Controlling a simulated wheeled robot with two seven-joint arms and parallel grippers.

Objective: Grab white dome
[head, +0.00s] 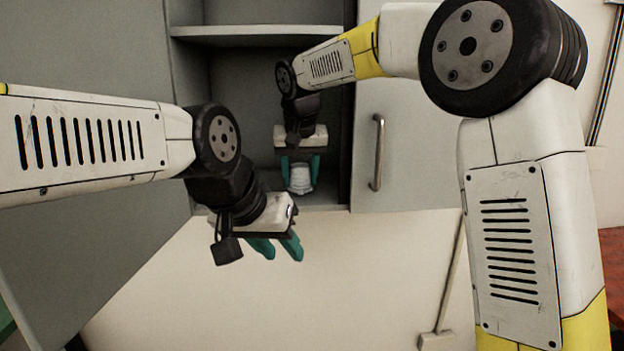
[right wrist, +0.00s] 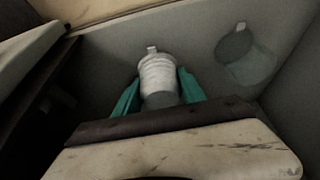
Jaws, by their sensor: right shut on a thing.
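The white dome (head: 300,180) is a small pale, ribbed thing inside the open wall cabinet, low in its lower compartment. In the right wrist view the white dome (right wrist: 158,76) has a small tab on its far end. My right gripper (head: 300,167) reaches into the cabinet. Its teal fingers lie on both sides of the dome, shut on it, and they also show in the right wrist view (right wrist: 160,92). I cannot tell whether the dome touches the cabinet floor. My left gripper (head: 278,247) is outside, below and left of the cabinet opening, open and empty.
The cabinet has a shelf (head: 258,31) above my right gripper. A closed grey door with a metal handle (head: 377,152) is to the right, and a large grey panel (head: 85,65) is on the left. A grey dome-like shape (right wrist: 243,55), perhaps a shadow or reflection, is beside the dome.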

